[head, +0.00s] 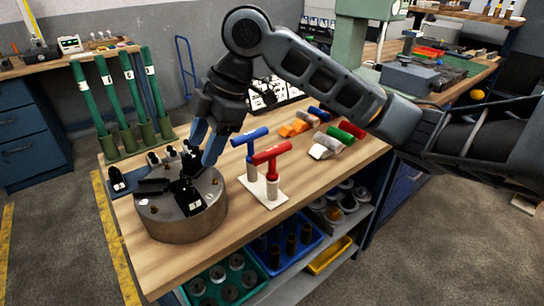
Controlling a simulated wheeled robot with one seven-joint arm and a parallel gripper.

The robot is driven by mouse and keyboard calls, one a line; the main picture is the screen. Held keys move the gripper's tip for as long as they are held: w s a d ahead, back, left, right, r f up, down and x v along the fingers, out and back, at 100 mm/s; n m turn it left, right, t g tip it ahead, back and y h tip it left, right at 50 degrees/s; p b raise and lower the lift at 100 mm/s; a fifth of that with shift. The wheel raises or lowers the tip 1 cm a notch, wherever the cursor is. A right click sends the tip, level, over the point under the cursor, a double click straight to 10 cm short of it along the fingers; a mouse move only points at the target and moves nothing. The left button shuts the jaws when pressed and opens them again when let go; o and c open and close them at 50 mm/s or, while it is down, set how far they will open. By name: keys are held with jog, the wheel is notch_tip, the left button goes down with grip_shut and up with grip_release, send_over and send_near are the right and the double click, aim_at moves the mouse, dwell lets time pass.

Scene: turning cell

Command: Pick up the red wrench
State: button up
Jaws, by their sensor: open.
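The red wrench (271,157) is a T-handled tool standing upright in a pale stand (262,190) on the wooden bench. A similar blue wrench (249,140) stands just behind and left of it in the same stand. My gripper (203,152) is left of both wrenches, over the back of a round metal chuck (172,222). Its blue fingers point down and are apart, with neither wrench between them. Whether the fingers touch the black parts on the chuck I cannot tell.
Coloured cylinders and blocks (342,136) lie right of the wrenches. Green upright tools (129,95) stand in a rack behind left. Bins (285,245) sit on the shelf below. Bare wooden bench (250,222) lies in front of the wrench stand (262,190).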

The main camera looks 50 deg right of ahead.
aim_at(272, 149)
jog(key=s+d+g+h, duration=0.1)
jog(key=s+d, duration=0.1)
jog(key=d, duration=0.2)
jog(key=s+d+g+h, duration=0.1)
jog(key=s+d, duration=0.1)
jog(key=d, duration=0.2)
jog(key=s+d+r+g+h, duration=0.1)
jog(key=s+d, duration=0.1)
jog(key=d, duration=0.2)
jog(key=shift+s+r+h, duration=0.1)
jog(key=shift+s+h, duration=0.2)
jog(key=shift+s+d+f, duration=0.1)
jog(key=shift+f, duration=0.6)
jog(key=shift+f+p, duration=0.75)
jog(key=shift+f, duration=2.4)
jog(key=shift+c, duration=0.3)
grip_shut()
